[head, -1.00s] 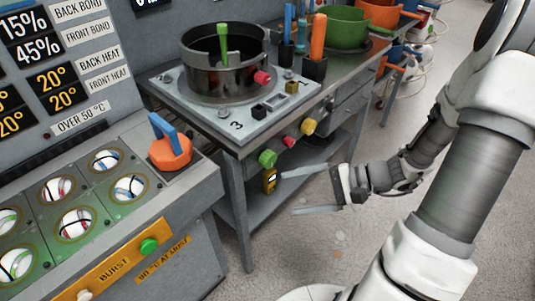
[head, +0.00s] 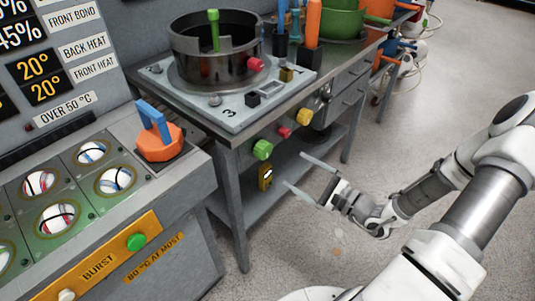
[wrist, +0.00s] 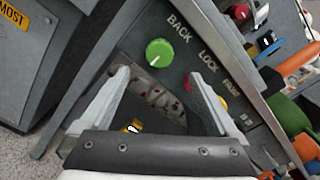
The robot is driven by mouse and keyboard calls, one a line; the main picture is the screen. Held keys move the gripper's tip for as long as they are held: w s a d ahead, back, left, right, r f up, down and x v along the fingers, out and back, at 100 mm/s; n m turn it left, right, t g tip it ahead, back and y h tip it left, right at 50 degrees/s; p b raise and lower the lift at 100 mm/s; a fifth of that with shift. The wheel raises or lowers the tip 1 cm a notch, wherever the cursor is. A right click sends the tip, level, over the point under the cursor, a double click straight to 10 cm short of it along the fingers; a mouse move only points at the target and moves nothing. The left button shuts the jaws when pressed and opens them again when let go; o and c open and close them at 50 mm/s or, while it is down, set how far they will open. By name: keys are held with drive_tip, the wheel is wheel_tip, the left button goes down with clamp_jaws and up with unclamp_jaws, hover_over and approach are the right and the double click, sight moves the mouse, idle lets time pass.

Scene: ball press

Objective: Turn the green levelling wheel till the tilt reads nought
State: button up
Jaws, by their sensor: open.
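The green levelling wheel (head: 262,149) is on the front edge of the press table, marked BACK. It also shows in the wrist view (wrist: 159,53), with a white line on its face. My gripper (head: 295,170) is open and empty, right of and a little below the wheel, apart from it. In the wrist view my gripper's fingertips (wrist: 156,75) are spread, with the wheel seen just beyond the gap between them. A small yellow gauge (head: 265,177) hangs below the wheel; its reading is too small to tell. In the wrist view the gauge (wrist: 133,126) is partly hidden by my gripper.
A red knob (head: 284,133) marked LOCK and a yellow wheel (head: 308,117) sit along the same edge, right of the green wheel. The grey table (head: 238,225) has a lower shelf.

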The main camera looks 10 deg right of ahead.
sight(266, 152)
drive_tip(key=b+x, duration=0.1)
drive_tip(key=x, duration=1)
drive_tip(key=shift+w+a+b, duration=0.2)
drive_tip(key=shift+w+b, duration=0.05)
drive_tip(key=shift+b, duration=0.05)
drive_tip(key=shift+c, duration=0.3)
drive_tip(key=c, duration=1.3)
drive_tip(key=shift+p, duration=0.35)
